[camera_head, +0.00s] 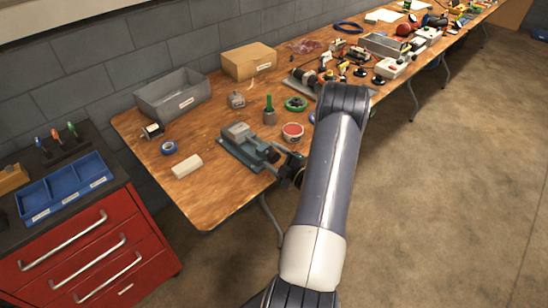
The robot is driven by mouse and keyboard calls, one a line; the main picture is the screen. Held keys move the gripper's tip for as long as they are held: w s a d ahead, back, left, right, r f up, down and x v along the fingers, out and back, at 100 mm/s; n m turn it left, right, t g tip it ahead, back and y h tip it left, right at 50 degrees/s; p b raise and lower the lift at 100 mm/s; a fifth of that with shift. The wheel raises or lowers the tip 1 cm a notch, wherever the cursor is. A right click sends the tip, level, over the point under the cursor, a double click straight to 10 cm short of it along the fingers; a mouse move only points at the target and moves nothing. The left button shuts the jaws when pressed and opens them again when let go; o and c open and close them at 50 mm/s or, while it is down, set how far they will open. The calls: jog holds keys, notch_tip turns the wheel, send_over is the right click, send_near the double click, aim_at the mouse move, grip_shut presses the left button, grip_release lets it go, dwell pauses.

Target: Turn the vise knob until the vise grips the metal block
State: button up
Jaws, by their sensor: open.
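The grey vise (240,149) sits on the wooden workbench near its front edge. A grey metal block (238,131) appears to sit at the vise's far jaw; whether the jaws touch it is too small to tell. The vise knob is at the vise's near right end, where my gripper (280,160) is. My gripper is open, with its fingers close around or beside the knob; I cannot tell which. My arm comes in from the lower right and covers part of the bench edge.
The workbench (215,200) has free room at its near left corner. A white block (187,166), blue tape roll (168,147), red-topped can (292,131) and green-handled tool (269,110) stand around the vise. A red drawer cabinet (85,255) stands left. The floor at right is clear.

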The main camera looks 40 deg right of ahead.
jog(key=s+b, duration=0.1)
jog(key=s, duration=0.9)
jog(key=shift+s+d, duration=0.4)
